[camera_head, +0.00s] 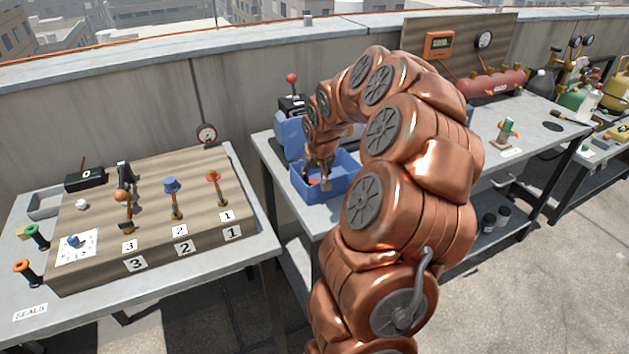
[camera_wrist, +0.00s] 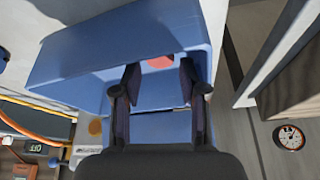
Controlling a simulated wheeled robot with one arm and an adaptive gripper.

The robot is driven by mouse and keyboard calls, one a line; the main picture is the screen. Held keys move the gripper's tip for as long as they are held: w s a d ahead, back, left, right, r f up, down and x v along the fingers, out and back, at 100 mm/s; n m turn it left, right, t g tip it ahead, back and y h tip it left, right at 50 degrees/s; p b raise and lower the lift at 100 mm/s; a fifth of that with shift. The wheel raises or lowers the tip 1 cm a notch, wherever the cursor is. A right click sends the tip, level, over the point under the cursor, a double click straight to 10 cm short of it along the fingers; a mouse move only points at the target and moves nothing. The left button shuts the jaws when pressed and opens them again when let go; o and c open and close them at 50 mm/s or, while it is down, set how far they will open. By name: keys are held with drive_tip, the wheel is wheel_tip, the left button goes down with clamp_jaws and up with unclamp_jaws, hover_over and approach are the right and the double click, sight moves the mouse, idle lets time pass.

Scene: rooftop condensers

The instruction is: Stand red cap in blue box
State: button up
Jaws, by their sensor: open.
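The blue box (camera_head: 343,186) stands on the grey table with its lid raised; its blue wall also shows in the wrist view (camera_wrist: 75,62). My gripper (camera_head: 319,179) points down into the box. Its two fingers (camera_wrist: 158,78) are apart with nothing between the tips. A red cap (camera_wrist: 160,62) lies inside the box, just beyond the fingertips and partly hidden by the box edge. A small patch of it shows in the head view (camera_head: 313,182). I cannot tell whether it stands upright.
A wooden valve board (camera_head: 150,235) with numbered valves, the rightmost with a red handle (camera_head: 214,175), is on the left table. A dark device with a red knob (camera_head: 291,78) stands behind the box. My arm hides part of the right table.

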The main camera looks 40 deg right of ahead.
drive_tip(key=b+v, duration=0.1)
drive_tip(key=v, duration=0.7)
drive_tip(key=shift+r, duration=0.4)
drive_tip(key=s+a+n+g+y, duration=0.1)
drive_tip(key=s+a+n, duration=0.15)
drive_tip(key=a, duration=0.75)
drive_tip(key=s+a+n+g+y, duration=0.15)
drive_tip(key=s+a, duration=0.25)
drive_tip(key=a, duration=0.7)
drive_tip(key=s+a+f+n+g, duration=0.1)
drive_tip(key=s+a+f, duration=0.1)
drive_tip(key=s+a, duration=0.4)
drive_tip(key=s+a+f+n+g, duration=0.1)
drive_tip(key=s+a, duration=0.5)
drive_tip(key=s, duration=0.8)
drive_tip(key=shift+a+f+g, duration=0.25)
drive_tip(key=shift+f+g, duration=0.4)
drive_tip(key=shift+f, duration=0.1)
wheel_tip(320, 180, up, 9)
drive_tip(key=p, duration=0.9)
